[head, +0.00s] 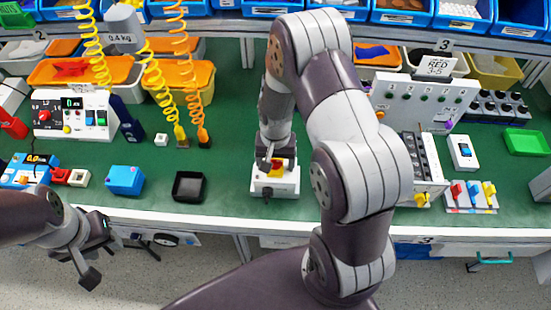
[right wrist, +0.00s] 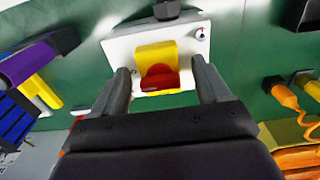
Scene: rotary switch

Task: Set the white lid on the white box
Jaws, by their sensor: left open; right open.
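No separate white lid can be made out with certainty. A white box (head: 275,188) with a yellow plate and a red rotary knob stands near the front of the green bench. The right wrist view shows its white face (right wrist: 118,48), yellow plate (right wrist: 156,53) and red knob (right wrist: 160,79). My right gripper (head: 270,162) is open over this box. Its fingers (right wrist: 160,70) stand on either side of the plate and knob, with gaps visible. My left gripper (head: 100,252) is open and empty, in front of the bench's front edge at the left.
A black tray (head: 176,195), a blue box (head: 124,179) and a red-and-white item (head: 77,178) lie to the left. A small white block (head: 161,139) sits farther back. A white switch box (head: 462,152) stands right.

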